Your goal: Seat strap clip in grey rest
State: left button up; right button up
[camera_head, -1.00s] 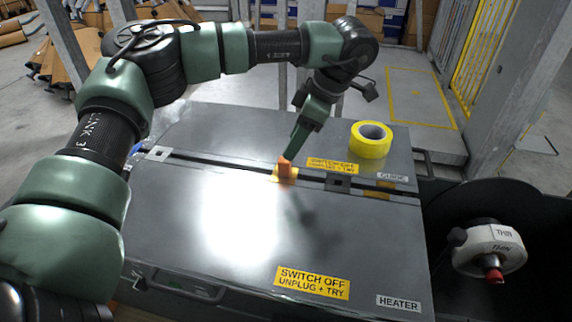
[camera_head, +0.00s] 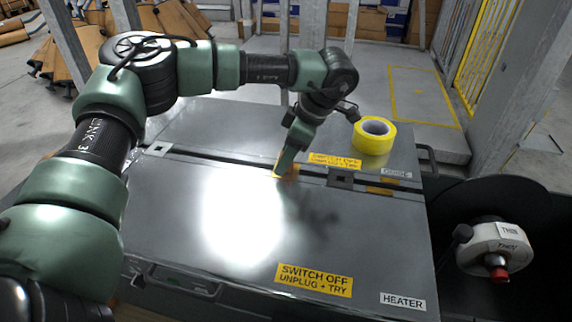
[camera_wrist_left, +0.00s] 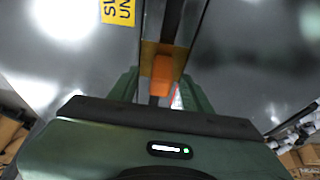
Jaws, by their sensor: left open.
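An orange block (camera_wrist_left: 161,75), which I take to be the strap clip, shows in the left wrist view between the two green fingers of my left gripper (camera_wrist_left: 160,92). Those fingers are open on either side of it. The block stands over a yellow-brown patch (camera_wrist_left: 150,48) on the dark slot. In the head view my left gripper (camera_head: 282,168) points down at the slot and hides most of the block. A grey square plate with a dark centre (camera_head: 340,178) lies on the slot to the right; I cannot tell if it is the rest. My right gripper is not in view.
A roll of yellow tape (camera_head: 374,136) lies on the rear panel (camera_head: 215,125). The front panel (camera_head: 160,215) is bare apart from labels and glare. A white spool with a red knob (camera_head: 494,250) is at the right.

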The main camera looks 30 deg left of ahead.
pick_arm(q)
jog(key=shift+f, duration=0.1)
grip_shut()
dwell(0.3)
